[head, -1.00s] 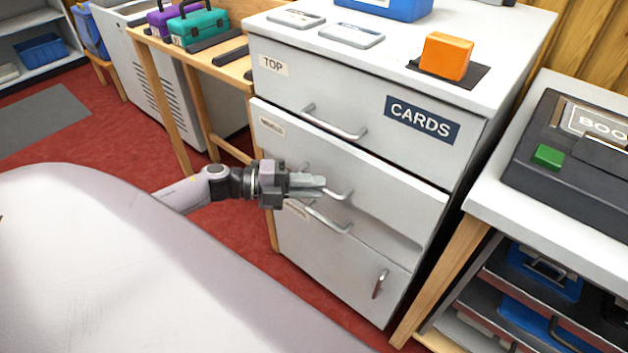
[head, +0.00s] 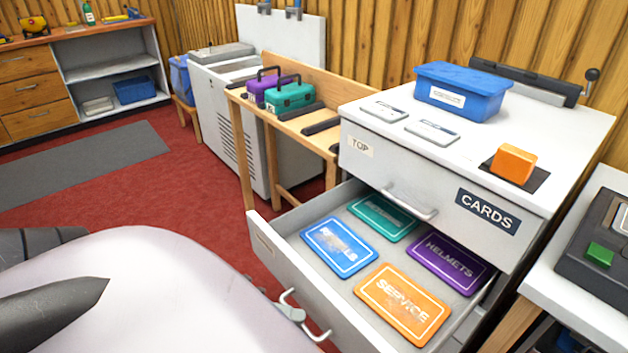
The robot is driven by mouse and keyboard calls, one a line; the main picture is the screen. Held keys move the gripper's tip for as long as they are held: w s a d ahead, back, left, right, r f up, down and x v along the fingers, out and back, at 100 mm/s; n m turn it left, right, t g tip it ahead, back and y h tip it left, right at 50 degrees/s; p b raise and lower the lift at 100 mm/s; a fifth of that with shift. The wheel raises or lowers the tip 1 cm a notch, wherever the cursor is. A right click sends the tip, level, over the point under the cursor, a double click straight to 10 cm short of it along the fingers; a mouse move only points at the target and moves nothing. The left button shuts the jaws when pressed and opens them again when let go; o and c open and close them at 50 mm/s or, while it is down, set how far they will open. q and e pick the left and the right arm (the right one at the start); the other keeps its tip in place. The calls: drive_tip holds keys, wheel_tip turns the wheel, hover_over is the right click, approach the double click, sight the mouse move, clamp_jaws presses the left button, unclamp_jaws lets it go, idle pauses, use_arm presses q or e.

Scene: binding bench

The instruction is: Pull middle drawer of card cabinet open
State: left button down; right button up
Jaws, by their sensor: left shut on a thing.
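The middle drawer (head: 262,240) of the white card cabinet (head: 360,195) stands well open, out from under the shut top drawer marked "TOP" and "CARDS" (head: 487,212). Inside lie a blue card (head: 340,247), a teal card (head: 382,217), a purple card marked "HELMETS" (head: 450,262) and an orange card marked "SERVICE" (head: 403,302). The pale fingertips of my left gripper (head: 291,311) are shut on the middle drawer's bar handle (head: 318,335). The rest of this gripper is hidden behind my pale body. My right gripper is not in view.
On the cabinet top are a blue bin (head: 462,92), an orange block (head: 513,164) on a dark pad and two flat labelled plates. A wooden bench (head: 285,118) with purple and teal cases stands left of the cabinet. Red floor (head: 200,190) is clear further left.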

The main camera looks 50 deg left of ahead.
use_arm(q)
drive_tip(key=s+p, duration=0.1)
drive_tip(key=s, duration=0.5)
drive_tip(key=shift+s+a+p, duration=0.25)
drive_tip(key=shift+a+p, duration=0.05)
drive_tip(key=c, duration=1.2)
unclamp_jaws()
drive_tip(key=shift+o, duration=0.2)
drive_tip(key=v, duration=0.7)
drive_tip(key=shift+s, duration=0.15)
